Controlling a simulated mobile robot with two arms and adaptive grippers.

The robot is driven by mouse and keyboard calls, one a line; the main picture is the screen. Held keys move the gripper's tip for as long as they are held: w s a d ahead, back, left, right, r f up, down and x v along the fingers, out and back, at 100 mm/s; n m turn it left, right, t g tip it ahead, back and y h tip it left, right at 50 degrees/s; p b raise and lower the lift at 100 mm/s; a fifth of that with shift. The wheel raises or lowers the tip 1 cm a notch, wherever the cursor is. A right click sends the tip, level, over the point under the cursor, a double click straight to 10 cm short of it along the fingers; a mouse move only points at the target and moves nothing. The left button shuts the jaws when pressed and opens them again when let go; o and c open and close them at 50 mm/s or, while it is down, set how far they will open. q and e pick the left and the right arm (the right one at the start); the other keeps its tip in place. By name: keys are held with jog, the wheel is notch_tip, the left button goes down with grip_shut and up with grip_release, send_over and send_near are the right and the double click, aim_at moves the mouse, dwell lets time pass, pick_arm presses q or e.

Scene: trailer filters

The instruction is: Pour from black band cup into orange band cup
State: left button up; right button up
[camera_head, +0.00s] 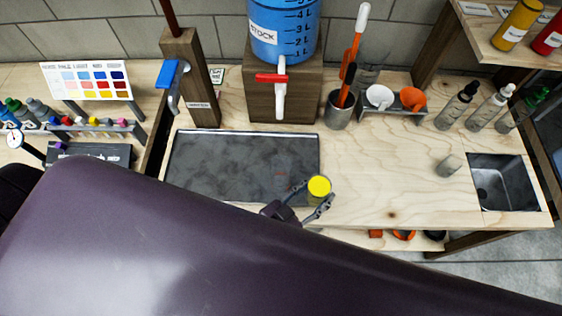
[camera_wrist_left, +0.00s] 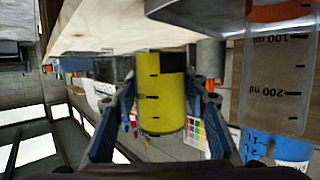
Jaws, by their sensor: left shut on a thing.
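My left gripper (camera_head: 307,203) is shut on a clear cup of yellow liquid, the black band cup (camera_head: 319,187), near the front right corner of the dark tray. The left wrist view is upside down; there the black band cup (camera_wrist_left: 161,105) stands between the fingers (camera_wrist_left: 160,118), with a dark patch at its base end. The orange band cup (camera_wrist_left: 283,75) is large and close at the right of that view, clear, with volume marks and no visible liquid. My right gripper is out of view.
The dark tray (camera_head: 225,165) lies on the wooden bench. A blue tank (camera_head: 283,32) with a tap stands behind. Bench space right of the gripper is clear.

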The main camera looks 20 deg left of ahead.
pick_arm(q)
jog(key=shift+w+a, duration=0.1)
jog(key=shift+w, duration=0.1)
jog(key=shift+a+r+n+h+b, duration=0.15)
jog(key=shift+a+n+h+b, duration=0.2)
jog(key=shift+n+b, duration=0.3)
jog(key=shift+r+n+b, duration=0.25)
jog(key=shift+r+b, duration=0.05)
jog(key=shift+b, duration=0.05)
jog(key=shift+h, duration=0.25)
jog(key=shift+w+a+r+n+b, duration=0.1)
jog(key=shift+a+r+n+b, duration=0.1)
jog(key=shift+n+b, duration=0.2)
jog(key=shift+a, duration=0.1)
jog(key=shift+r, duration=0.1)
jog(key=shift+a+r+n, duration=0.1)
jog(key=shift+r+n, duration=0.2)
jog(key=shift+r, duration=0.1)
